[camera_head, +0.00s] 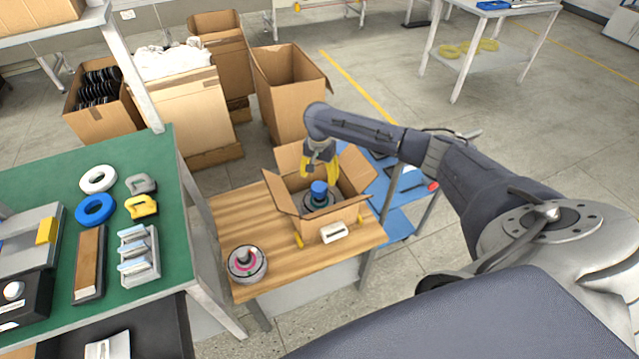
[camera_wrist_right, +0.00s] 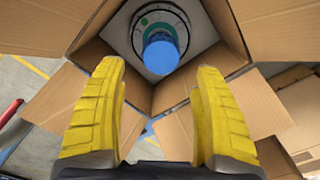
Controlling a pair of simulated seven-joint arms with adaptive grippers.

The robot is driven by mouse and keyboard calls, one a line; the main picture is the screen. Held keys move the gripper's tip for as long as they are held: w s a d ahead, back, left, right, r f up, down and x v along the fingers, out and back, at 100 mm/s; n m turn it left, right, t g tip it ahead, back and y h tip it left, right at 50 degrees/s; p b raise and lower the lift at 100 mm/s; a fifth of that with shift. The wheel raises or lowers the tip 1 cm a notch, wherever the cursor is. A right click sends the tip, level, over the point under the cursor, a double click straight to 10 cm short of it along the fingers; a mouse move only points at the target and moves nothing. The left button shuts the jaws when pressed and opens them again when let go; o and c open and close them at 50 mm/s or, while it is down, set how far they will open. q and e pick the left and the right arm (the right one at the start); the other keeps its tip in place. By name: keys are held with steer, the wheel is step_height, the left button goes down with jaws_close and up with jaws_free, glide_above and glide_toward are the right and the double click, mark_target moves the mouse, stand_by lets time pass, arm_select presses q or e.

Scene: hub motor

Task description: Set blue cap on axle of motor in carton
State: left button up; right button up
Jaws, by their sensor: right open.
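The open carton (camera_head: 328,228) stands on the wooden table, its flaps spread outward. The motor (camera_head: 318,203) lies inside the carton, and the blue cap (camera_head: 319,188) stands on its middle. In the right wrist view the blue cap (camera_wrist_right: 160,53) sits over the centre of the round motor (camera_wrist_right: 144,20), hiding the axle. My right gripper (camera_head: 312,176) is just above the carton beside the cap. Its yellow fingers (camera_wrist_right: 156,88) are apart with nothing between them, and the cap is beyond their tips. My left gripper is not in view.
A second motor (camera_head: 247,264) with a pink ring stands on the wooden table (camera_head: 290,268), left of the carton. A green bench (camera_head: 170,190) at left holds rings, clamps and blocks. Larger cartons (camera_head: 295,115) stand on the floor behind. A blue cart (camera_head: 395,195) is at right.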

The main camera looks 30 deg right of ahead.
mark_target(320, 187)
steer(key=shift+r, duration=2.55)
